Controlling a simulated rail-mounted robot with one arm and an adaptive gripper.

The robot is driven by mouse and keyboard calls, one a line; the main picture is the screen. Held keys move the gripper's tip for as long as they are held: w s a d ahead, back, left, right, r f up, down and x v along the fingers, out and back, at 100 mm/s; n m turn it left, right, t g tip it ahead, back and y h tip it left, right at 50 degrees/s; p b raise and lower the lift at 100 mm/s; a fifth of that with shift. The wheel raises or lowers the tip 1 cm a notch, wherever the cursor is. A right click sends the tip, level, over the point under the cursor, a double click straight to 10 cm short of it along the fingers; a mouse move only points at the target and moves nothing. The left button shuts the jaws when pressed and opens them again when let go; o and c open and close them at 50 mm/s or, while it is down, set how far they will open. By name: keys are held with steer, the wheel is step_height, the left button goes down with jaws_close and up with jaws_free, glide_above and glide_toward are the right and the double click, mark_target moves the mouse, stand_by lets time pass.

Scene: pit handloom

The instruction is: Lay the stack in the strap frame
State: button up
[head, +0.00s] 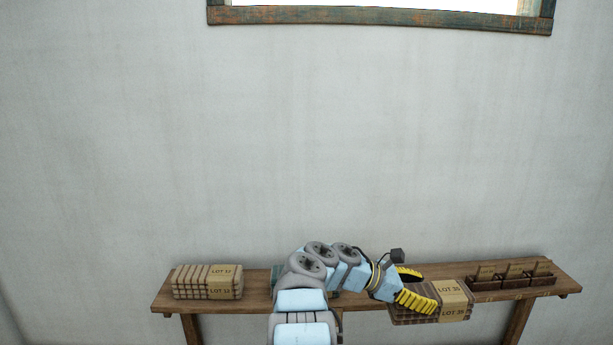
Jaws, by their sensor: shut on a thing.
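A brown stack (455,313) with pale labels that seem to read LOT 35 is at the right half of the wooden bench. My gripper (416,288), with yellow ribbed fingers, is shut on the left part of this stack. The stack overlaps the bench's front edge in the picture; I cannot tell whether it rests on the bench or is held above it.
Another tan stack (190,282), labelled LOT 12 or similar, sits at the left end of the bench (255,293). A dark wooden rack (500,283) with small labelled cards stands at the right end. A plain wall rises behind, with a window frame (380,17) high up.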

mark_target(433, 321)
steer(key=shift+s+d+f, duration=0.15)
steer(key=shift+d+f, duration=0.2)
steer(key=shift+f, duration=0.35)
steer(key=shift+s+d+f, duration=0.1)
steer(key=shift+f, duration=0.2)
steer(key=shift+d+f+p, duration=0.3)
steer(key=shift+f, duration=0.2)
steer(key=shift+s+d+f, duration=0.15)
steer(key=shift+f, duration=0.75)
steer(key=shift+d+f, duration=0.2)
steer(key=shift+s+d+f+p, duration=0.15)
steer(key=shift+d+f+p, duration=0.2)
steer(key=shift+f, duration=0.25)
steer(key=shift+s+d+f, duration=0.2)
steer(key=shift+f, duration=0.15)
steer(key=shift+d+f, duration=0.1)
steer(key=shift+f, duration=0.3)
